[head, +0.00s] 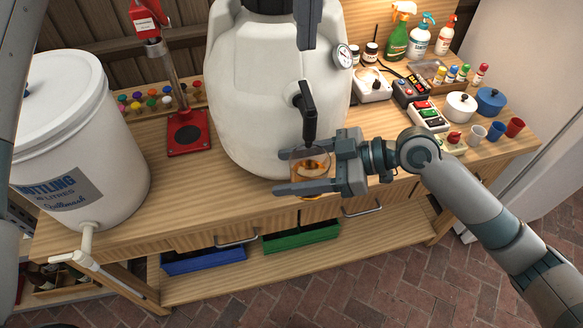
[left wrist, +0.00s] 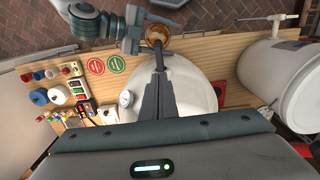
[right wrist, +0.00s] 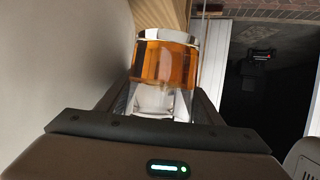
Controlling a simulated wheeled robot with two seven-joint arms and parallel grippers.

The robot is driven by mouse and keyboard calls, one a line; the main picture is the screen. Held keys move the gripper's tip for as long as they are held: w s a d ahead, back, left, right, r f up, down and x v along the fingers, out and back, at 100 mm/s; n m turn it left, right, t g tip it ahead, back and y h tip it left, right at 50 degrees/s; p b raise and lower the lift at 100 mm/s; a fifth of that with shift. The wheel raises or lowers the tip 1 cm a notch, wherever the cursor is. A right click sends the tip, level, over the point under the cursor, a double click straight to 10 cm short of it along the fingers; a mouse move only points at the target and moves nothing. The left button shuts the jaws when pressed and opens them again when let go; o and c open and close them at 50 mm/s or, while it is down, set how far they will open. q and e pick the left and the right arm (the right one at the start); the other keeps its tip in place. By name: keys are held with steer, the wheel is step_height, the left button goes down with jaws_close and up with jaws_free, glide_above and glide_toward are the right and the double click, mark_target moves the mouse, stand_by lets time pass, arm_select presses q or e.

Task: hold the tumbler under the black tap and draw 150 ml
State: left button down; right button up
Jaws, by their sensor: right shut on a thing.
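The clear tumbler (head: 309,174) holds amber liquid and is beneath the black tap (head: 308,118) on the front of the big white vessel (head: 250,105). My right gripper (head: 308,172) is shut around the tumbler's sides. In the right wrist view the tumbler (right wrist: 165,65) shows a broad amber band between the fingers. My left gripper (head: 307,45) is above the tap, its fingers pointing down, with a gap to the handle in the head view. In the left wrist view its fingers (left wrist: 158,68) are together and empty, near the tap. I cannot tell whether liquid is running.
A dial gauge (head: 343,55) sits on the vessel's right side. A white bottling bucket (head: 75,140) with its own tap stands at left, near a red stand (head: 188,132). Spray bottles, switch boxes, small pots and cups (head: 515,127) crowd the bench's right side. The front edge is mostly clear.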

arm_select(q)
step_height(320, 180, up, 11)
stand_by(0.5)
steer(key=shift+r, duration=0.1)
arm_select(e)
steer(key=shift+s, duration=0.15)
stand_by(0.9)
arm_select(q)
steer(key=shift+r+p, duration=0.65)
steer(key=shift+p, duration=0.05)
arm_select(e)
steer(key=s+d, duration=0.2)
steer(key=s, duration=0.5)
steer(key=shift+s+d, duration=0.15)
steer(key=shift+d, duration=0.2)
steer(key=shift+s, duration=0.1)
